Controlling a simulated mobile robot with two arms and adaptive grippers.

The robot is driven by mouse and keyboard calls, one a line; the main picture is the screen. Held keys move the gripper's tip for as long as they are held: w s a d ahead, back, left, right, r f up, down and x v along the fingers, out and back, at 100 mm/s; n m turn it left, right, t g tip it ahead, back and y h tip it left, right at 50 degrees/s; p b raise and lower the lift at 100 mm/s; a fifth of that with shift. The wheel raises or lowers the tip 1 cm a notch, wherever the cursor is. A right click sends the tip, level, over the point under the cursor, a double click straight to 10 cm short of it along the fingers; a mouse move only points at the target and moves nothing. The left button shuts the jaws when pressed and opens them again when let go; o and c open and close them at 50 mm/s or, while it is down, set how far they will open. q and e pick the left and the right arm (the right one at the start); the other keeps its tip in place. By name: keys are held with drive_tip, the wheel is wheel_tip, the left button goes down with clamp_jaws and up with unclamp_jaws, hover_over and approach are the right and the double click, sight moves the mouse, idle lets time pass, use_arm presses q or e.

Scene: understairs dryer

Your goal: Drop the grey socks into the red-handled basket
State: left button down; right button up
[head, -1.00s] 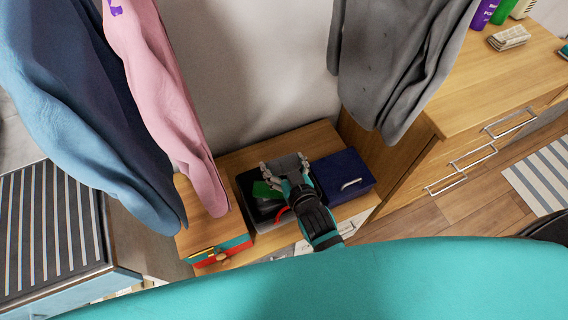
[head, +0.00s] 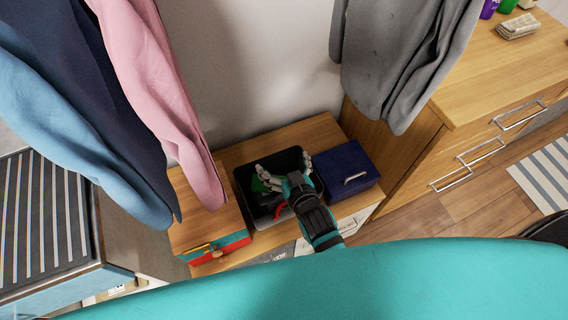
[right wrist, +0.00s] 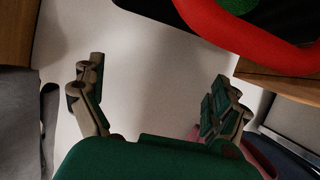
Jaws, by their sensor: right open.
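The black basket (head: 243,198) stands on the low wooden shelf, with a red handle (head: 280,196) and something green (head: 267,180) inside. The red handle also shows at the top right of the right wrist view (right wrist: 243,35). My right gripper (head: 284,165) is over the basket with its fingers spread wide. In the right wrist view the gripper (right wrist: 155,75) is open with nothing between its fingers. I cannot make out the grey socks; much of the basket's inside is dark or behind my gripper. My left gripper is not in view.
A dark blue box (head: 347,164) stands right of the basket, a red and green box (head: 222,247) to its left. Pink (head: 150,90) and blue (head: 75,130) garments hang at the left, a grey garment (head: 395,60) at the right. A folded cloth (head: 517,27) lies on the dresser.

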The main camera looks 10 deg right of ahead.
drive_tip(key=v, duration=1.2)
drive_tip(key=s+f+n+g, duration=0.1)
drive_tip(key=s+f+g, duration=0.25)
drive_tip(key=f, duration=0.95)
drive_tip(key=s+f+g, duration=0.3)
drive_tip(key=s+f, duration=0.2)
drive_tip(key=f, duration=0.8)
drive_tip(key=s+d+f+g+h, duration=0.1)
drive_tip(key=s+d+f+g, duration=0.2)
drive_tip(key=s+d+f, duration=0.3)
drive_tip(key=s+d+f+g+p, duration=0.1)
drive_tip(key=s+d+f+g, duration=0.2)
drive_tip(key=s+d+f, duration=0.3)
drive_tip(key=s+f, duration=0.4)
drive_tip(key=s, duration=0.2)
drive_tip(key=shift+d+f+m+h, duration=0.25)
drive_tip(key=shift+d+m+h, duration=0.05)
drive_tip(key=shift+h, duration=0.1)
drive_tip(key=shift+s, duration=0.1)
